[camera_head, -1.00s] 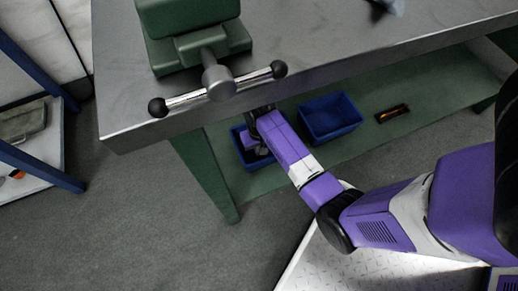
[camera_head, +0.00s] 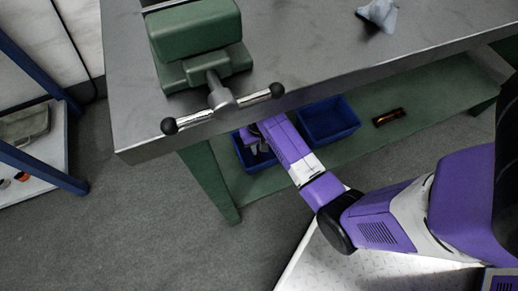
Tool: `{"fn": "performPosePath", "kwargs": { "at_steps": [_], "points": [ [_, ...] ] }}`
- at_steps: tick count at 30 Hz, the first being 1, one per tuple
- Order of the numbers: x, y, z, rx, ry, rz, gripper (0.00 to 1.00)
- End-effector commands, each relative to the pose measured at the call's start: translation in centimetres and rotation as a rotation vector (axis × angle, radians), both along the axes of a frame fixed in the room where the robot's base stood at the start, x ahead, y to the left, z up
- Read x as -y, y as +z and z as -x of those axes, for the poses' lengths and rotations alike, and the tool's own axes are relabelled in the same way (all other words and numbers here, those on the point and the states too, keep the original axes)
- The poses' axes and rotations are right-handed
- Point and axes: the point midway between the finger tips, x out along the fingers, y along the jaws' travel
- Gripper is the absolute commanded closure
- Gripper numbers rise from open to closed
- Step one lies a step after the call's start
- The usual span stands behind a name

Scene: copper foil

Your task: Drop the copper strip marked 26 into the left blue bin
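The left blue bin (camera_head: 243,158) stands on the green lower shelf under the bench, partly hidden by my arm. My gripper (camera_head: 258,149) points down at this bin, its grey fingers over or inside the opening. The fingers are small and dark, so I cannot tell whether they are open or shut. No copper strip marked 26 can be made out; anything between the fingers or on the bin floor is hidden or too small to tell. The right blue bin (camera_head: 330,126) stands beside it and looks empty.
A dark object with orange-brown parts (camera_head: 389,117) lies on the green shelf (camera_head: 405,134), right of the bins. The steel bench top (camera_head: 310,50) overhangs them, with a green vise (camera_head: 198,40) and a grey cloth (camera_head: 379,13). A blue-framed rack (camera_head: 45,165) stands left.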

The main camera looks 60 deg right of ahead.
Motion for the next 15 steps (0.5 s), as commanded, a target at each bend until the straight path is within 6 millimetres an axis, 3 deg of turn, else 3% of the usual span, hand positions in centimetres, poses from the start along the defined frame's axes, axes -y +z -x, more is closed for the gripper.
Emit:
{"fn": "performPosePath", "kwargs": {
  "at_steps": [1,6,15],
  "points": [
    [0.0,1.8,-0.1,0.003,-0.001,0.001,0.76],
    [0.0,4.8,-0.1,0.002,0.000,0.000,0.76],
    [0.0,7.1,0.0,0.000,0.000,0.000,0.76]
  ]
}}
